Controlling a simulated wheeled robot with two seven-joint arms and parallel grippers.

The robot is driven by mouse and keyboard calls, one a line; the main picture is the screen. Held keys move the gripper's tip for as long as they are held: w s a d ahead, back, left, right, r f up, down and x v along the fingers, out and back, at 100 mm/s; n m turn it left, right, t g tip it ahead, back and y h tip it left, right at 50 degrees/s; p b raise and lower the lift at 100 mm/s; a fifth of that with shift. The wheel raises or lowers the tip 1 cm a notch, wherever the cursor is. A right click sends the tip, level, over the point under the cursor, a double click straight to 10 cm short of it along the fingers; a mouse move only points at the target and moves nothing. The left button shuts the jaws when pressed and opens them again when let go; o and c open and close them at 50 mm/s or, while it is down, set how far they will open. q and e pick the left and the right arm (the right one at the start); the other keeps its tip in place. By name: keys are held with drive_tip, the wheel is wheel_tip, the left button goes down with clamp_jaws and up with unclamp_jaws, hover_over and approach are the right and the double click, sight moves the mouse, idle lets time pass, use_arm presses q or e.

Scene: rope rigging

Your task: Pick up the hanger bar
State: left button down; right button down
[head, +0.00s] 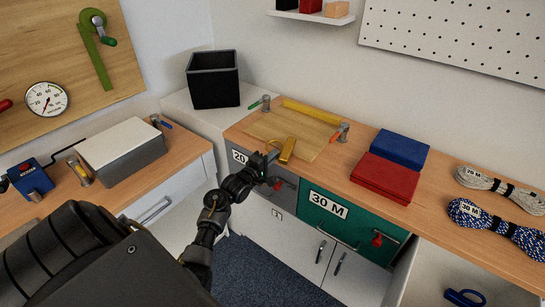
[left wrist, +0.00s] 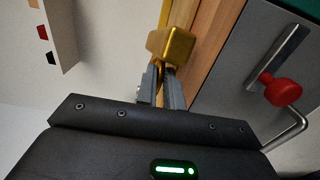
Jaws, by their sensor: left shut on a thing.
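The hanger bar appears to be the short gold bar (head: 287,149) at the front edge of the wooden board on the workbench. My left gripper (head: 271,157) reaches it from the front left, its jaws shut on the bar's near end. In the left wrist view, the bar's blocky gold end (left wrist: 172,45) sits at the fingertips (left wrist: 162,78). The fingers hide part of the bar. I cannot tell whether it is clear of the board. My right gripper is not in view.
A yellow rod (head: 311,111) lies at the back of the board (head: 275,128), near two clamps. A black bin (head: 213,79) stands behind left. Red (head: 385,178) and blue (head: 403,149) boxes and rope coils (head: 497,222) lie to the right. Drawers with red-tagged handles (head: 377,240) are below.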

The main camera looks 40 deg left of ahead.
use_arm(q)
drive_tip(key=s+r+p, duration=0.5)
drive_tip(key=s+p, duration=0.8)
drive_tip(key=s, duration=0.1)
drive_tip(key=shift+d, duration=0.15)
idle(0.5)
